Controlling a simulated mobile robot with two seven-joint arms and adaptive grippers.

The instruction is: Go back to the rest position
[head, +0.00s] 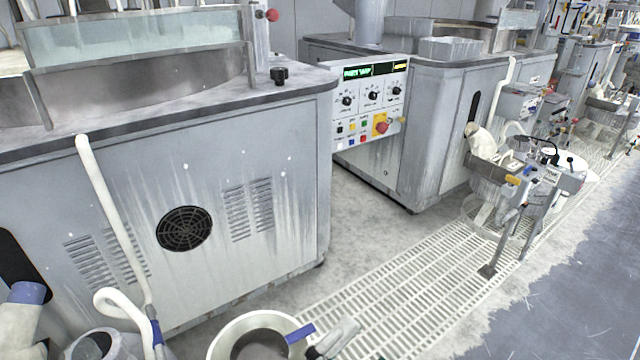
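Neither of my grippers can be made out in the head view. No held object can be seen.
A large grey machine cabinet (300,190) with a black fan grille (184,229) fills the left. A second cabinet (440,120) with a control panel (370,100) stands behind. White floor grating (400,290) runs diagonally right.

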